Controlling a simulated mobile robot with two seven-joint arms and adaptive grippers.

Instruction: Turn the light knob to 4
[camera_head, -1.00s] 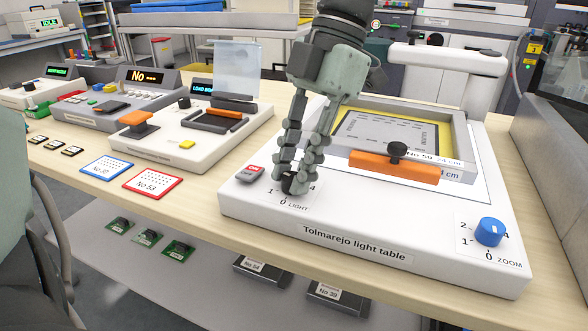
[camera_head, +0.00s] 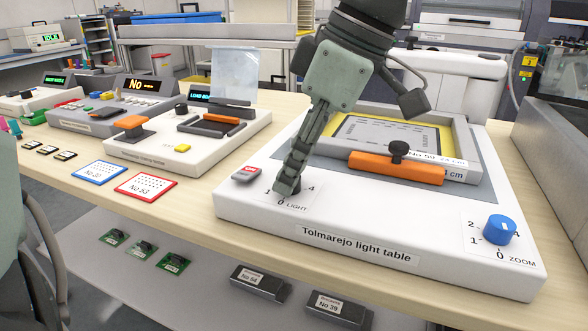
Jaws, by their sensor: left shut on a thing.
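The white light table (camera_head: 255,213) stands on the wooden bench, with its name along the front edge. At its front left corner is the small dark light knob (camera_head: 294,188), mostly hidden by my gripper. Around it the marks 1, 0 and 4 show; the others are covered, and I cannot read where the knob points. My left gripper (camera_head: 286,187) reaches down from above, seen nearly edge-on, with its fingers shut on the light knob. My right gripper is not in view.
A blue zoom knob (camera_head: 500,230) sits at the table's front right. A grey and red switch (camera_head: 246,174) is just left of the light knob. An orange handle bar (camera_head: 396,168) lies behind. Red (camera_head: 146,187) and blue (camera_head: 101,173) framed cards lie to the left.

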